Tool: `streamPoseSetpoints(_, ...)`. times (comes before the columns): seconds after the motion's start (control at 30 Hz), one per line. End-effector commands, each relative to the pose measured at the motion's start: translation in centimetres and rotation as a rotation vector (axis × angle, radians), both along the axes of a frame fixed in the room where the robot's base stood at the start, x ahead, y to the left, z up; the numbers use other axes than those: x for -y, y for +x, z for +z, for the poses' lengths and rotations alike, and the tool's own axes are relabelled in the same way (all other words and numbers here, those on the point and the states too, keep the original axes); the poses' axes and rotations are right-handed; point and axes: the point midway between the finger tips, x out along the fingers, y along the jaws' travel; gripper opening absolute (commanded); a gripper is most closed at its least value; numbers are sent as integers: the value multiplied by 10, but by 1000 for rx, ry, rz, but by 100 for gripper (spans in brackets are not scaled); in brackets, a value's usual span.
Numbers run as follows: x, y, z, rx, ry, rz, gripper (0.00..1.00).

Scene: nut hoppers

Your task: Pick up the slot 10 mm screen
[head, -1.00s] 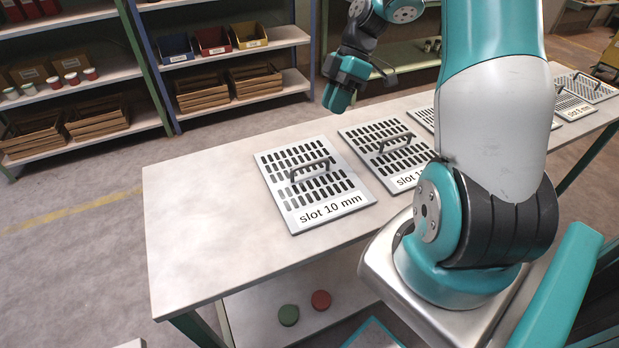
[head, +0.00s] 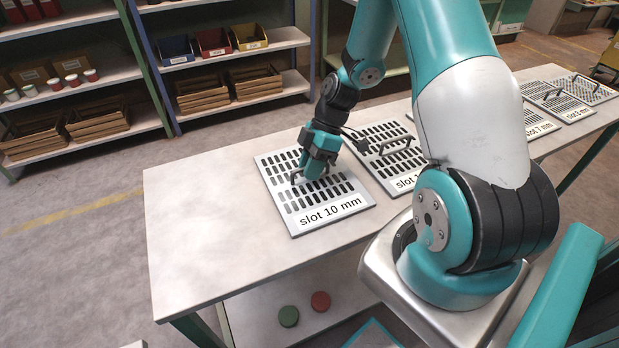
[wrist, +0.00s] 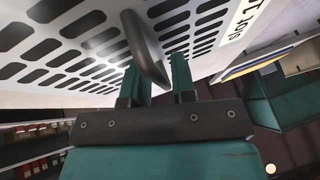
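The slot 10 mm screen (head: 330,211) lies flat on the near left part of the bench. It is a light metal plate with rows of dark slots, a raised dark handle and a printed label. In the wrist view, the screen (wrist: 88,28) fills the upper left, and its curved handle (wrist: 146,48) reaches down toward the gap between my fingers. My gripper (head: 313,174) is low over the handle in the head view. Its two fingers (wrist: 161,82) are apart in the wrist view, with a gap beside the handle. The exact depth of the fingers around the handle is unclear.
A second slotted screen (head: 407,180) lies close to the right, its label partly hidden by my arm. More screens, including slot 7 mm (head: 541,129), lie farther along the bench (head: 200,235). The bench's left end is clear. Shelves with bins (head: 213,42) stand behind.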

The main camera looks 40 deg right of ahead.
Motion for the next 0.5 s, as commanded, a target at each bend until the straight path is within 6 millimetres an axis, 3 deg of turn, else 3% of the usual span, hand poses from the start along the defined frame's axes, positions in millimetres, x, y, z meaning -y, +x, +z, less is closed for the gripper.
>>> streamPoseSetpoints(0.2,0,0,-1,0,0,-1,25)
streamPoseSetpoints(0.33,0,0,-1,0,0,-1,0)
streamPoseSetpoints(0.5,0,0,0,2,-1,-1,0)
